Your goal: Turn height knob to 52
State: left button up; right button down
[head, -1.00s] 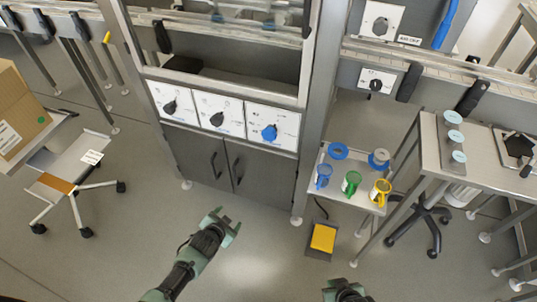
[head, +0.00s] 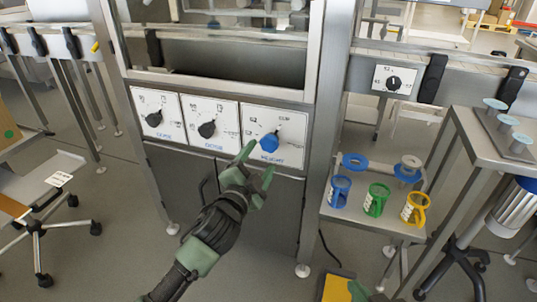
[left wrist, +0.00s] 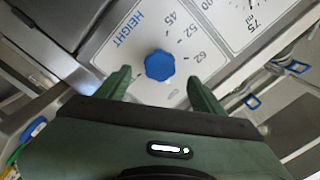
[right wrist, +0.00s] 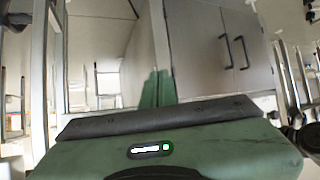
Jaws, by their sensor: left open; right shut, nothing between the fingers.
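The blue height knob (head: 269,142) is on the rightmost white dial panel (head: 290,122) of the machine front. In the left wrist view the knob (left wrist: 159,65) sits just beyond the fingertips, beside the printed 45, 52 and 62 and the word HEIGHT. I cannot tell its exact setting. My left gripper (head: 257,163) is open just in front of and below the knob, with the knob apart from the fingers but between their lines. My right gripper (right wrist: 157,80) is shut and empty, facing grey cabinet doors; only a bit of it shows at the head view's bottom edge.
Two black knobs (head: 207,129) (head: 153,118) sit on panels left of the height knob. A steel upright (head: 322,130) stands right of the panels. A small shelf (head: 375,222) with blue, green and yellow cups is further right. Grey cabinet doors lie below the panels.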

aim_at(268, 146)
pick_arm(q)
jog(key=b+x, duration=0.1)
jog(key=x, duration=0.5)
jog(key=shift+w+d+b, duration=0.15)
jog(key=shift+w+b, duration=0.15)
jog(key=shift+w, duration=0.35)
pick_arm(e)
jog(key=w+a+r+t+y, duration=0.1)
jog(key=w+r+t, duration=0.3)
jog(key=r, duration=0.4)
jog(key=shift+w+a+t+y, duration=0.15)
jog(key=shift+a+t+y, duration=0.15)
jog(key=shift+a+t, duration=0.3)
pick_arm(q)
jog(key=c, duration=1.4)
